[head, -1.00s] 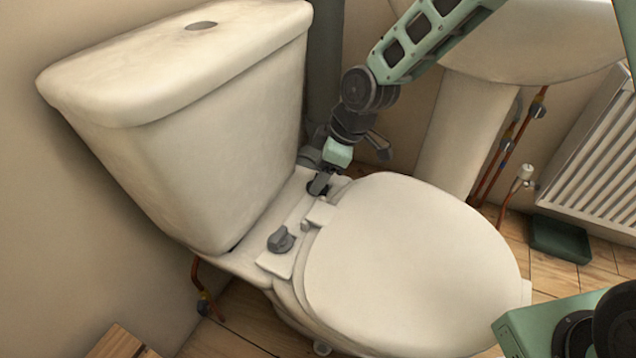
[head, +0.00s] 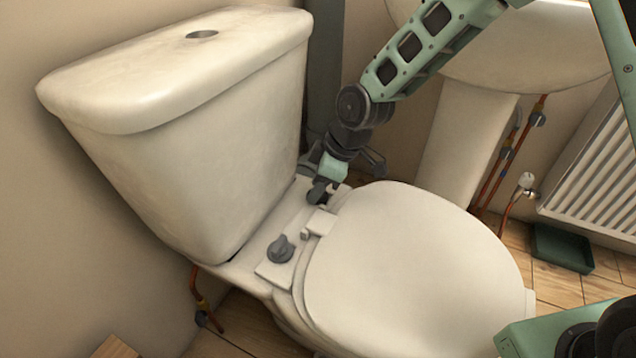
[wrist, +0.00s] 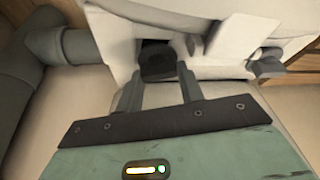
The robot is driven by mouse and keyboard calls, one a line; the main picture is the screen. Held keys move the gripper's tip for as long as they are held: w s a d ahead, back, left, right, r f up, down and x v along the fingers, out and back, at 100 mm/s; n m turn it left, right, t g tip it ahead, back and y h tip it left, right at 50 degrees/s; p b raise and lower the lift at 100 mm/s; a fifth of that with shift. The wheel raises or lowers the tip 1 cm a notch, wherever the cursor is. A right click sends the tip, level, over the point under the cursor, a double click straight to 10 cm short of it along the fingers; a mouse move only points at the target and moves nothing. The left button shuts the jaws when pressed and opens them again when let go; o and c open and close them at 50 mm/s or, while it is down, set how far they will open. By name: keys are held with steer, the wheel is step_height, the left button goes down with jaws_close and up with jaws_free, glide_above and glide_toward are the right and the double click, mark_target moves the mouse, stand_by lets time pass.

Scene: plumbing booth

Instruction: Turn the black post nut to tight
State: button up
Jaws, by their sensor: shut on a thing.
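The black post nut (wrist: 157,58) is dark and sits in a notch of the white hinge plate in the wrist view. My gripper (wrist: 159,72) has one finger on each side of it and is shut on it. In the head view my gripper (head: 317,195) reaches down to the far hinge, behind the toilet seat and in front of the cistern. The fingers mostly hide the black nut there. The nut's exact turn angle cannot be told.
A grey wing nut (head: 281,248) stands on the near hinge plate. The closed toilet lid (head: 415,270) lies to the right, and the cistern (head: 190,140) rises to the left. A basin pedestal (head: 465,150), radiator (head: 600,165) and green tray (head: 562,248) are beyond.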

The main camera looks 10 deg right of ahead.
steer(key=m+t+p, duration=0.1)
steer(key=m, duration=0.2)
steer(key=m+t+h+p, duration=0.1)
steer(key=m+p, duration=0.1)
steer(key=shift+s+a+r+m, duration=0.1)
steer(key=shift+r+m, duration=0.05)
steer(key=shift+m, duration=0.25)
steer(key=shift+m+h+p, duration=0.4)
steer(key=shift+m+p, duration=0.55)
steer(key=shift+m, duration=0.15)
steer(key=shift+m+t+h+p, duration=0.3)
steer(key=shift+m+t+p, duration=0.1)
steer(key=shift+m+p, duration=0.4)
steer(key=o, duration=1)
